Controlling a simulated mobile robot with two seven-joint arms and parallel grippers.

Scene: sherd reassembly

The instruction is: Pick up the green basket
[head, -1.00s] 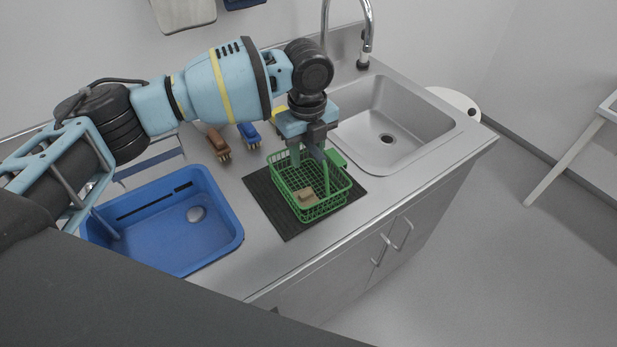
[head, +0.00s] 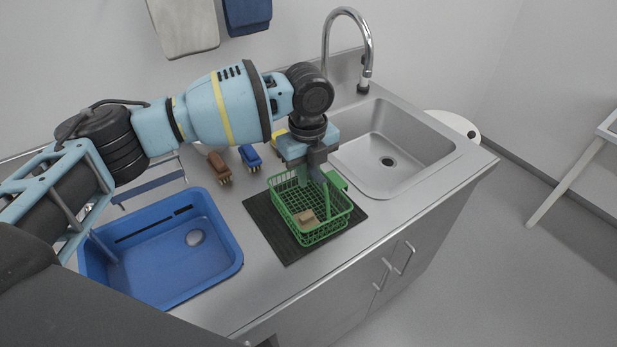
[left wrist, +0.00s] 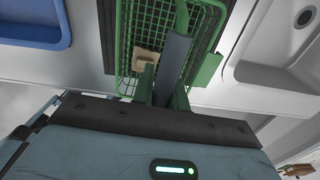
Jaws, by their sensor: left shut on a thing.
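The green basket (head: 322,228) is a wire basket with a tan sherd (head: 306,217) inside. It is at or just above the dark ribbed mat (head: 272,226); I cannot tell whether it touches. My left gripper (head: 316,179) points down at the basket's back part and is shut on it, most likely at its handle. In the left wrist view the basket (left wrist: 133,28) fills the top middle, with the tan sherd (left wrist: 146,58) in it. The fingers partly hide the basket there. My right gripper is not in view.
A blue tub (head: 222,268) stands left of the mat. The steel sink (head: 420,145) with a tall faucet (head: 369,45) is on the right. Brown (head: 219,167) and blue (head: 250,157) brushes lie behind the mat. The counter's front edge is close to the mat.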

